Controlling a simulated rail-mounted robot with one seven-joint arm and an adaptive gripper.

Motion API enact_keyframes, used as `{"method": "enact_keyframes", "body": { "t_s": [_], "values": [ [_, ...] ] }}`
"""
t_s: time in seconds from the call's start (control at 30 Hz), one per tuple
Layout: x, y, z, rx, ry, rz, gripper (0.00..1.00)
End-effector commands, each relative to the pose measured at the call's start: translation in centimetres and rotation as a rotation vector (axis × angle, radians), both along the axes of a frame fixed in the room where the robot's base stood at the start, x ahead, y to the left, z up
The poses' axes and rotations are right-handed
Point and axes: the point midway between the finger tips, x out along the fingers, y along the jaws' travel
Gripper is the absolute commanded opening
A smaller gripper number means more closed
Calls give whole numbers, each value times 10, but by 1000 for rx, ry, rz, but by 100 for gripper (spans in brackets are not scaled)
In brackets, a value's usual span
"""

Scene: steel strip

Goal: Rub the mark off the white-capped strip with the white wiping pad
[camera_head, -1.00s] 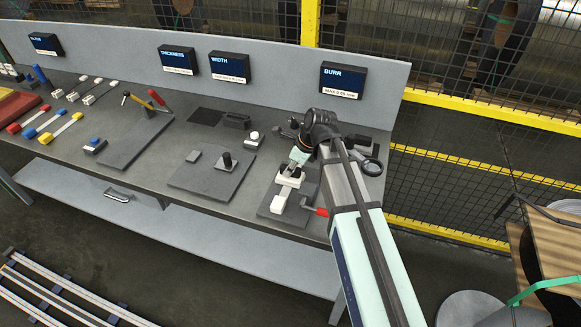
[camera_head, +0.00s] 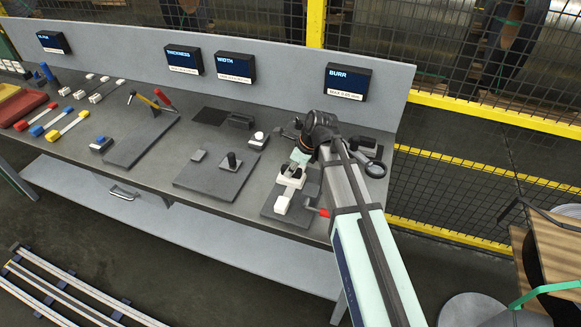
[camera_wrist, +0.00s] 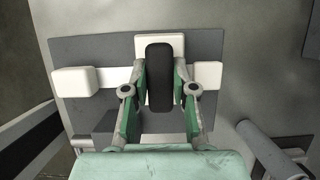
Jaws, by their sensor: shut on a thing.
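The white-capped strip lies in the fixture under the BURR display. In the wrist view its left white cap (camera_wrist: 73,82), right white cap (camera_wrist: 207,76) and bare steel (camera_wrist: 115,77) show. The near cap (camera_head: 282,205) also shows in the head view. My gripper (camera_wrist: 160,92) is shut on the dark grip of the white wiping pad (camera_wrist: 147,44). The pad is over the strip between the caps, nearer the right one; whether it touches the steel I cannot tell. In the head view my gripper (camera_head: 300,158) is above the pad (camera_head: 291,178). No mark shows; the pad covers part of the strip.
A red-handled clamp (camera_head: 317,212) stands right of the strip. A grey plate with a dark post (camera_head: 231,161) lies to the left. Several coloured-capped strips (camera_head: 48,122) lie at far left. The display panel is behind.

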Motion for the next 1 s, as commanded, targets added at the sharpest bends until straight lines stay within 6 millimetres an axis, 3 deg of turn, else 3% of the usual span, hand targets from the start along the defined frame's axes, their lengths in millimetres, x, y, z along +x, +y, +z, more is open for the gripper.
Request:
{"method": "enact_keyframes", "body": {
  "t_s": [0.47, 0.73, 1.0],
  "values": [
    [-8, -27, 0, 0, 0, 0, 0],
    [-7, -24, 0, 0, 1, 1, 0],
    [-2, -8, 1, -1, 1, 1, 0]
  ]
}}
